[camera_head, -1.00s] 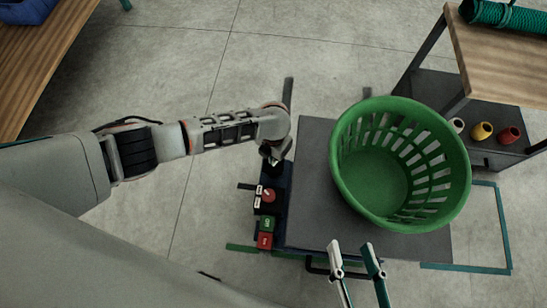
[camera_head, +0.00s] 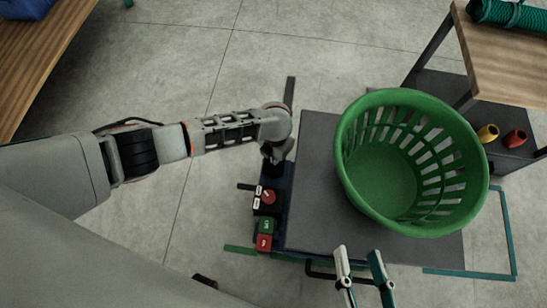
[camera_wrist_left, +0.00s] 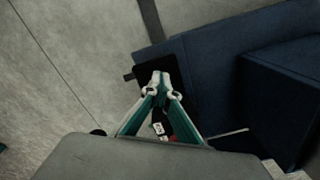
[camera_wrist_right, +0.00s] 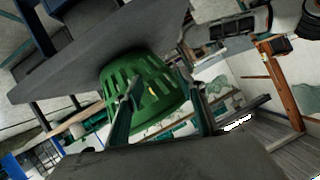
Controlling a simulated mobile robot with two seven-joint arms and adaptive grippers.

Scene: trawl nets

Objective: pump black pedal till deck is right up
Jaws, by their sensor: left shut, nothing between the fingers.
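The grey deck (camera_head: 316,215) of a lift table carries a green slatted basket (camera_head: 378,180). My left gripper (camera_head: 272,158) points down at the deck's left side. In the left wrist view its closed fingertips (camera_wrist_left: 158,80) are over the black pedal (camera_wrist_left: 178,72), partly hiding it; I cannot tell whether they touch. My right gripper (camera_head: 359,254) is open and empty by the deck's front edge.
A control panel with a red knob (camera_head: 268,196), a green button (camera_head: 266,226) and a red button (camera_head: 264,243) sits just in front of the pedal. A wooden-topped bench (camera_head: 510,50) with yellow and red items below stands at back right. Open floor lies left.

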